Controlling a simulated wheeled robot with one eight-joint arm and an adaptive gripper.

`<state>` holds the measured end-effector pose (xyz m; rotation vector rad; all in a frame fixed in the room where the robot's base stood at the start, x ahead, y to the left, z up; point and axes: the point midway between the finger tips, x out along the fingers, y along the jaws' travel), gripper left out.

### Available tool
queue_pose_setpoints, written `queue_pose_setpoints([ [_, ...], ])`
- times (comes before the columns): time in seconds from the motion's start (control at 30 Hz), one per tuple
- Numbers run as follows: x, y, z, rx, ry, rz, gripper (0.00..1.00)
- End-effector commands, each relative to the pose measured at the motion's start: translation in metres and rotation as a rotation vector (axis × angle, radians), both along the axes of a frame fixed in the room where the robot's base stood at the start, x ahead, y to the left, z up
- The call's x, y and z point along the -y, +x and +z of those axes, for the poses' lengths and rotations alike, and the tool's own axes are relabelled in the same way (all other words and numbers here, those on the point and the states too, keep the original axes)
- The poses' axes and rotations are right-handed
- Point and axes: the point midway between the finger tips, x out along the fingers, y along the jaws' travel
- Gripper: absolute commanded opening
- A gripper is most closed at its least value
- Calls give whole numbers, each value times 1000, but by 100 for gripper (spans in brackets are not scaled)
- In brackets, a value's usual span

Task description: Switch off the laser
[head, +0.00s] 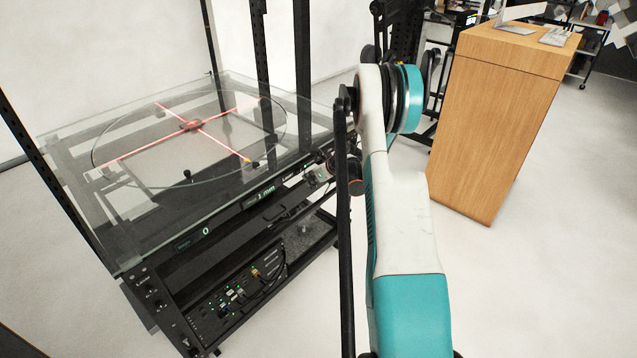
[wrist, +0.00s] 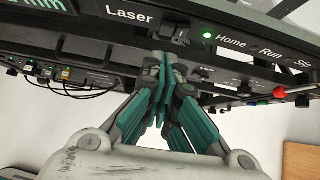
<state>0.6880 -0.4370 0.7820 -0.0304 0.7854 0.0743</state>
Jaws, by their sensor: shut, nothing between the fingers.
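The label "Laser" (wrist: 129,15) is on the black panel at the top of the wrist view, with a dark rocker switch (wrist: 175,34) to its right. A green light (wrist: 207,36) glows beside the switch. My gripper (wrist: 165,60) is shut and empty, its fingertips just below the switch in the picture; whether they touch the panel, I cannot tell. In the head view my gripper (head: 322,172) is at the panel's right end, partly hidden by my arm. A red laser cross (head: 192,125) shines on the glass turntable (head: 125,115).
The wrist view also shows "Home", "Run" and "Slip" markings, a red knob (wrist: 280,92) to the right and several cables (wrist: 85,88) at left. In the head view, a lower electronics rack (head: 235,292) stands under the turntable. A wooden cabinet (head: 490,130) stands right of my arm.

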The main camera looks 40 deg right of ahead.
Motion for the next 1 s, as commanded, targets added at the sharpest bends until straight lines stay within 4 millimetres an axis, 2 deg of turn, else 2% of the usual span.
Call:
queue_pose_setpoints([
  [0.1, -1, 13, -1, 0, -1, 1, 0],
  [0.23, -2, 20, 0, 0, 0, 0, 0],
  [1.0, -6, 29, 1, 1, 1, 1, 0],
])
